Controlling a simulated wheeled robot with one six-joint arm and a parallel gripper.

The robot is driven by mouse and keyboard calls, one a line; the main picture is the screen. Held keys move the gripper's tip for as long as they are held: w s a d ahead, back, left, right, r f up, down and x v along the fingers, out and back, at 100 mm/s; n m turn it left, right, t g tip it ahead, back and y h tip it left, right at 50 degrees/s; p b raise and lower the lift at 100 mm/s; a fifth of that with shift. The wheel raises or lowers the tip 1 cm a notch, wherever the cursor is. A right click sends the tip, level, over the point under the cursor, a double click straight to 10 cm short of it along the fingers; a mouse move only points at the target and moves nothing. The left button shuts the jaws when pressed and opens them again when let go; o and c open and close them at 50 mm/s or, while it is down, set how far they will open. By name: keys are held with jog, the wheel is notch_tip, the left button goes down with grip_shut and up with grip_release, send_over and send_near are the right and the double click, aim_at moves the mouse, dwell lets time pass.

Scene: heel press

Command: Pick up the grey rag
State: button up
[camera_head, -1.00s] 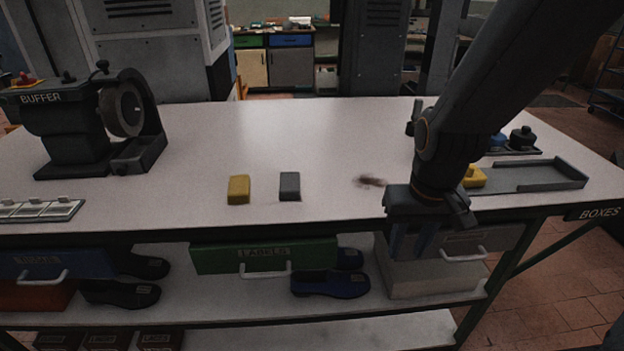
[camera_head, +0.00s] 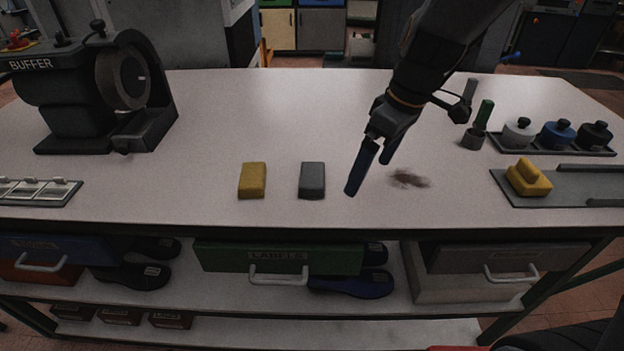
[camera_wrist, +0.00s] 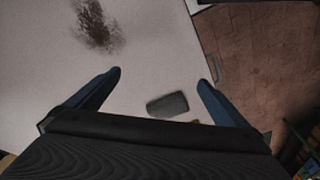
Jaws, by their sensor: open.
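The grey rag (camera_head: 312,181) is a small flat block-like pad on the white bench top, near its front edge, right of a yellow one. My gripper (camera_head: 368,168) is open and empty, above the bench a little to the right of the grey rag, with its blue fingers pointing down and left. In the wrist view the grey rag (camera_wrist: 168,104) lies between the two open fingers (camera_wrist: 160,80), apart from them. A bit of yellow just shows beside it, mostly hidden by my gripper.
The yellow pad (camera_head: 252,180) lies close left of the rag. A dark smudge (camera_head: 408,179) marks the bench right of my gripper. A buffer machine (camera_head: 75,100) stands at left.

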aim_at(312, 174)
jog(key=w+a+r+n+y, duration=0.2)
jog(key=w+a+r+n, duration=0.1)
jog(key=a+n, duration=0.5)
jog(key=shift+m+g, duration=0.3)
jog(key=shift+m, duration=0.1)
jog(key=shift+a+p+x, duration=0.1)
jog(key=shift+p+x, duration=0.45)
jog(key=shift+x, duration=1.45)
jog(key=shift+a+p+x, duration=0.15)
jog(key=shift+p+x, duration=0.4)
jog(key=shift+x, duration=1.45)
jog(key=shift+w+r, duration=0.15)
jog(key=shift+w, duration=0.05)
jog(key=c, duration=1.1)
